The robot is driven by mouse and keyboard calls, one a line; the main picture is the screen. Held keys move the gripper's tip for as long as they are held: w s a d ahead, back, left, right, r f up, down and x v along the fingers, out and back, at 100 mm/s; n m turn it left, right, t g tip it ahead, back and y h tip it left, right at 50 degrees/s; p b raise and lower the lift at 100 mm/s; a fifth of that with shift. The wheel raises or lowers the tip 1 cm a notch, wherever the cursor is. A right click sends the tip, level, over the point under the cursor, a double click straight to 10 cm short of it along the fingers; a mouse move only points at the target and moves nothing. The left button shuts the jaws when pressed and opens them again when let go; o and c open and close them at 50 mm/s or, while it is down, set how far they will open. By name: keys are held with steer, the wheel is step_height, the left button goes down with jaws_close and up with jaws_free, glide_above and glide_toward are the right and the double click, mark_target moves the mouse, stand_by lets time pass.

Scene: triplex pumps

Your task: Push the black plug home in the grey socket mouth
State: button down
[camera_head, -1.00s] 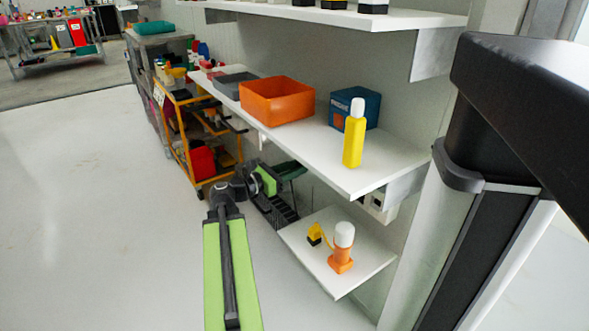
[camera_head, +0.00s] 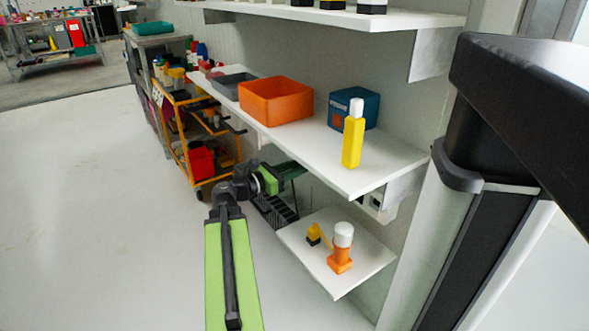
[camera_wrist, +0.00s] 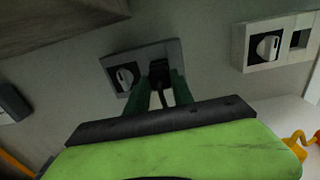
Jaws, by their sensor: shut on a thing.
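In the wrist view the black plug (camera_wrist: 159,72) is between the dark green fingers of my gripper (camera_wrist: 160,92), which is shut on it. A dark cable hangs from the plug. The plug is at the right-hand part of the grey socket plate (camera_wrist: 172,48) on the wall, in front of or in its mouth. I cannot tell how deep it sits. A pale rotary knob (camera_wrist: 124,78) is on the plate's left part. In the head view my gripper (camera_head: 291,170) reaches under the white shelf. The plug and grey socket are hidden there.
A white switch and socket unit (camera_wrist: 275,43) is on the wall to the right. A white shelf (camera_head: 385,160) is above my gripper. A lower shelf (camera_head: 340,283) holds an orange, white-topped thing (camera_head: 341,245). An orange cart (camera_head: 178,150) stands behind. The floor at left is clear.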

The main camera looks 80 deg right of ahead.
steer(key=shift+x, duration=1)
steer(key=c, duration=1)
jaws_free()
steer(key=shift+a, duration=0.1)
